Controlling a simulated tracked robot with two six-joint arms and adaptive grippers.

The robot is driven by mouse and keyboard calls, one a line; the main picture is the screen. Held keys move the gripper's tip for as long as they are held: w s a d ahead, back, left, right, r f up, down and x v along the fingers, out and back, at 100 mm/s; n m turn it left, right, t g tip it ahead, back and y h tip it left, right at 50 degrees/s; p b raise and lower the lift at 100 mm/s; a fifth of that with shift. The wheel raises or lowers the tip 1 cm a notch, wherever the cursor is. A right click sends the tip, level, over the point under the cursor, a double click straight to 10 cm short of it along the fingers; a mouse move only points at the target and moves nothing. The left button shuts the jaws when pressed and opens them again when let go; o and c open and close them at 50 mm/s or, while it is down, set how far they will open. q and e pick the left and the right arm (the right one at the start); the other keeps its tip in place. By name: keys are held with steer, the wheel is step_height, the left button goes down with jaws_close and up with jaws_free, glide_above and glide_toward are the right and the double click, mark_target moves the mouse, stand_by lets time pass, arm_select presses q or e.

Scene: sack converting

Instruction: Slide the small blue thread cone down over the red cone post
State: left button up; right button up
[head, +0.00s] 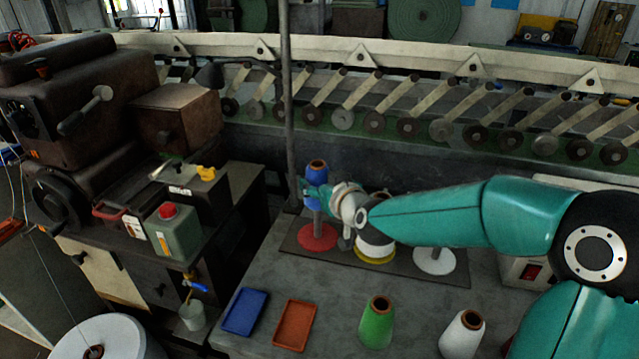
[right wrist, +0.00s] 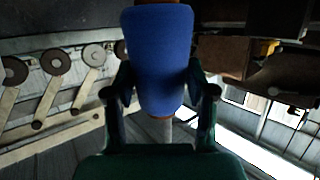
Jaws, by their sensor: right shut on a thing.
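The small blue thread cone (head: 317,178) is upright between the fingers of my right gripper (head: 316,191). In the right wrist view the blue cone (right wrist: 158,55) shows its brown ends, with a finger on each side. The red cone post (head: 318,237) has a red round base and a grey shaft. The cone is in line above its base, with bare shaft between them. The shaft (right wrist: 164,130) also shows below the cone in the wrist view. I cannot tell how far the shaft goes inside the cone. My left gripper is out of view.
A white cone (head: 375,245) stands on the yellow-based post beside my right wrist. A white-based post (head: 435,262) is under my right forearm. Green (head: 377,325) and white (head: 462,337) cones and blue (head: 245,312) and orange (head: 294,325) trays occupy the front. A grey pole (head: 289,110) rises close behind.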

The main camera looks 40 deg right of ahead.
mark_target(319, 217)
steer(key=shift+f+b, duration=4.55)
steer(key=shift+f, duration=0.25)
steer(key=o, duration=1.4)
steer(key=shift+v, duration=3.7)
